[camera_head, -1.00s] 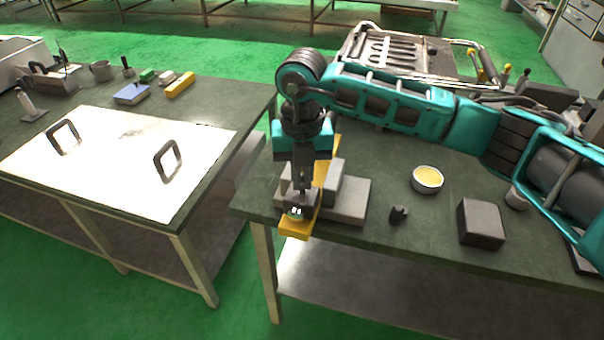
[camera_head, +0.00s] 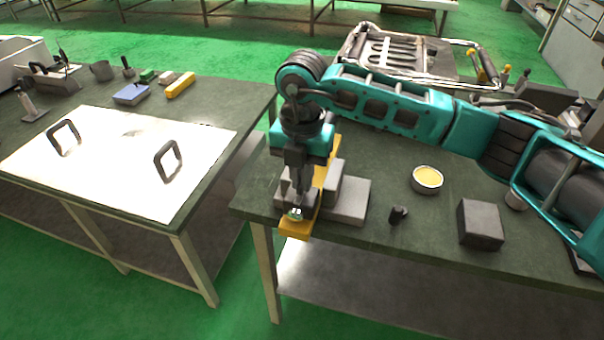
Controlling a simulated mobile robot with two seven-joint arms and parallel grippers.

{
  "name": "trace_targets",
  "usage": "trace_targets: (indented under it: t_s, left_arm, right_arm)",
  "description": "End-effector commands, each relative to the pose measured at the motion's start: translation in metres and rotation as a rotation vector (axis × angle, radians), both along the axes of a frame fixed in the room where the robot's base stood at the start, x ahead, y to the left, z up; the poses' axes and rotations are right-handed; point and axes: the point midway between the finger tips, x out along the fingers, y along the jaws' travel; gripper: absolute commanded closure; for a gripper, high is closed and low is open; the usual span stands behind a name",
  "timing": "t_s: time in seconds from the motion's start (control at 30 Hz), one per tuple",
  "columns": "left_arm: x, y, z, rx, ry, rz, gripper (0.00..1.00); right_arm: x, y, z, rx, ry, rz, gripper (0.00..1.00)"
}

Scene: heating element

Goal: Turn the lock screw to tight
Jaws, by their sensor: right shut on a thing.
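My right gripper (camera_head: 298,208) points straight down over the near left corner of the right table. Its fingers are shut on a small lock screw (camera_head: 295,215), of which only a pale metallic bit shows at the fingertips. The screw sits at the near end of a yellow bar (camera_head: 299,231), which runs back between grey blocks of a fixture (camera_head: 349,197). The fingers hide most of the screw, so how tight it is cannot be told. My left gripper is not in view.
A round tin with yellow contents (camera_head: 427,179), a small dark piece (camera_head: 398,215) and a grey block (camera_head: 481,224) stand to the right on the table (camera_head: 380,258). A second table with a white plate (camera_head: 115,160) stands left, across a gap.

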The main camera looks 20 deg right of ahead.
Motion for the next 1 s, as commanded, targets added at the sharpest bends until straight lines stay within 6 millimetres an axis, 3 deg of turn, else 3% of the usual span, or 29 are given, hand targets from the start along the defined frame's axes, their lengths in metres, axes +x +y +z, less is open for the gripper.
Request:
trace_targets:
  t_s: [0.17,0.2,0.43,0.77,1.0]
  left_arm:
    - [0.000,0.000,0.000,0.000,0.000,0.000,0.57]
    - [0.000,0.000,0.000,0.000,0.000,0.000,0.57]
    - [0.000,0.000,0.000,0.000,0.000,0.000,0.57]
    - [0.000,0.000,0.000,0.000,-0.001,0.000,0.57]
    - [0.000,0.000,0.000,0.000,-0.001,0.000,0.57]
  right_arm:
    - [0.001,0.000,0.001,0.000,-0.003,-0.003,1.00]
    - [0.001,0.000,0.001,0.000,-0.003,-0.003,0.86]
    - [0.000,0.000,0.001,0.000,-0.001,-0.002,0.64]
    - [0.001,0.000,0.006,0.000,-0.003,-0.001,0.64]
    - [0.001,0.000,0.050,0.001,-0.007,0.000,0.64]
